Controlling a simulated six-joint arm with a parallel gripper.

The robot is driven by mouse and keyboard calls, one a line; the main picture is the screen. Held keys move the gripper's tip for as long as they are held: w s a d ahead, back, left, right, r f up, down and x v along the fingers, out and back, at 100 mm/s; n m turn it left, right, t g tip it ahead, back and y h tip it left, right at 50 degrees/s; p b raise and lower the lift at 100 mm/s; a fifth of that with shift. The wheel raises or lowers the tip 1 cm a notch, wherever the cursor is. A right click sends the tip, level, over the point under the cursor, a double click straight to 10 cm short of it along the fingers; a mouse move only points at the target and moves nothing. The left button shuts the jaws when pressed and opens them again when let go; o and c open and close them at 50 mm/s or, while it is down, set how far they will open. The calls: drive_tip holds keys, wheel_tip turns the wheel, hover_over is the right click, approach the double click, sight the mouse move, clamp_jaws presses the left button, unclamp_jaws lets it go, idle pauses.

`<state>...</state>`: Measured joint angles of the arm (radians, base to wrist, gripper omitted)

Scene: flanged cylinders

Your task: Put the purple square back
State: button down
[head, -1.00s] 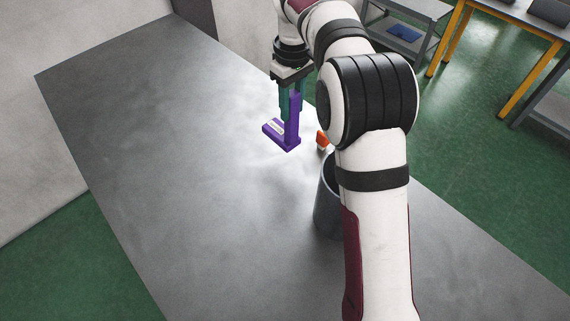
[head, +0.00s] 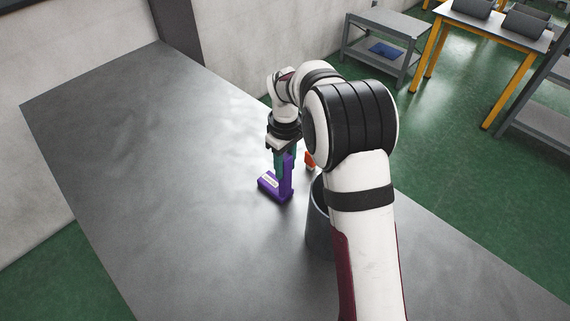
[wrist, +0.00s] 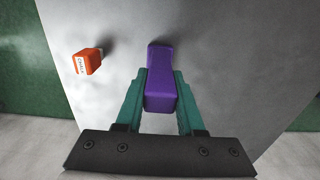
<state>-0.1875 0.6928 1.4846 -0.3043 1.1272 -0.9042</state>
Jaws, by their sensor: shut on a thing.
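The purple square (head: 286,180) is L-shaped, with an upright arm and a flat foot that has a pale label. My gripper (head: 281,165) is shut on its upright arm, with teal fingers on either side. The foot is at or just above the grey table; I cannot tell whether it touches. In the wrist view the purple square (wrist: 161,88) sits between the fingertips of my gripper (wrist: 160,90).
A dark grey round container (head: 318,222) stands nearer the camera, partly hidden by my arm. An orange labelled block (head: 310,160) is just right of the gripper; it also shows in the wrist view (wrist: 88,62). The table (head: 150,170) is clear on the left.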

drive_tip(key=shift+f, duration=0.1)
drive_tip(key=c, duration=0.5)
unclamp_jaws()
wheel_tip(320, 180, up, 12)
drive_tip(key=shift+r, duration=0.15)
drive_tip(key=s+d+r+m, duration=0.1)
drive_tip(key=s+d+m, duration=0.15)
drive_tip(key=s, duration=0.35)
drive_tip(key=s+d+r+m+y, duration=0.1)
drive_tip(key=s+r+m, duration=0.15)
drive_tip(key=s, duration=0.35)
drive_tip(key=s+d+m, duration=0.1)
drive_tip(key=s+m, duration=0.2)
drive_tip(key=s, duration=0.3)
drive_tip(key=s+f+m, duration=0.1)
drive_tip(key=s+m, duration=0.1)
drive_tip(key=s, duration=0.3)
drive_tip(key=s+f+m, duration=0.2)
drive_tip(key=s, duration=0.2)
drive_tip(key=s+f+m, duration=0.2)
drive_tip(key=s, duration=0.3)
drive_tip(key=shift+s+d+m+y, duration=0.3)
drive_tip(key=shift+d+y, duration=0.1)
